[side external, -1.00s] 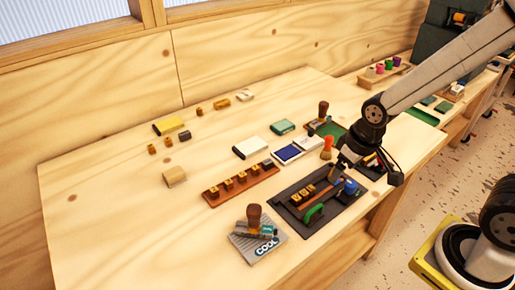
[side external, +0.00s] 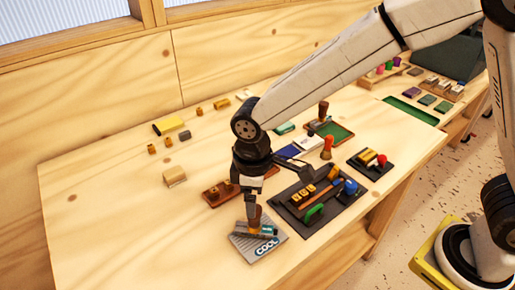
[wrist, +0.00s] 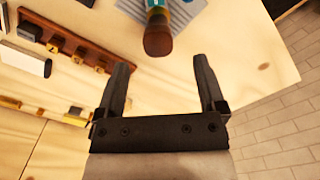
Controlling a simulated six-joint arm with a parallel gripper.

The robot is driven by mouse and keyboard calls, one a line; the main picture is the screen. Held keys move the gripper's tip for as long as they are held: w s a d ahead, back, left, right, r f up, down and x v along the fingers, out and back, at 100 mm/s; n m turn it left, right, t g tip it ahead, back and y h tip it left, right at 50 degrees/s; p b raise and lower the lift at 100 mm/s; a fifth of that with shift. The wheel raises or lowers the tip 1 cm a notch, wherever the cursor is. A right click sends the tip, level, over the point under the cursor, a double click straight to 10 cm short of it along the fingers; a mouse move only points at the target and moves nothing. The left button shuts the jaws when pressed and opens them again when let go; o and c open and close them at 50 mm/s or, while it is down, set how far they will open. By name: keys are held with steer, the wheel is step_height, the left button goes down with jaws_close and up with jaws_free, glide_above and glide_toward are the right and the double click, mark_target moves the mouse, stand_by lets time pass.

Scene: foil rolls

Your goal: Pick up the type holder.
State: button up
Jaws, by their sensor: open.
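The type holder (side external: 267,230) has a brown wooden handle and a metal and teal lower part. It stands on the grey pad marked COOL (side external: 246,247) at the front of the table. In the wrist view its rounded brown handle (wrist: 158,38) shows just beyond the fingertips, near the midline. My gripper (side external: 251,208) points down above it. In the wrist view my gripper (wrist: 160,68) is open with nothing between the fingers. In the side view the fingers partly cover the handle.
A brown rack of brass type (side external: 217,194) lies just behind my gripper. A black tray (side external: 333,219) with a green-handled tool and a blue knob is to the right. A small wooden block (side external: 174,176) lies to the left. The front left of the table is clear.

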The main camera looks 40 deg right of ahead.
mark_target(256, 222)
steer(key=shift+f, duration=1.3)
steer(key=shift+f, duration=0.15)
steer(key=shift+w+d+f, duration=0.1)
steer(key=shift+f, duration=2.35)
jaws_close()
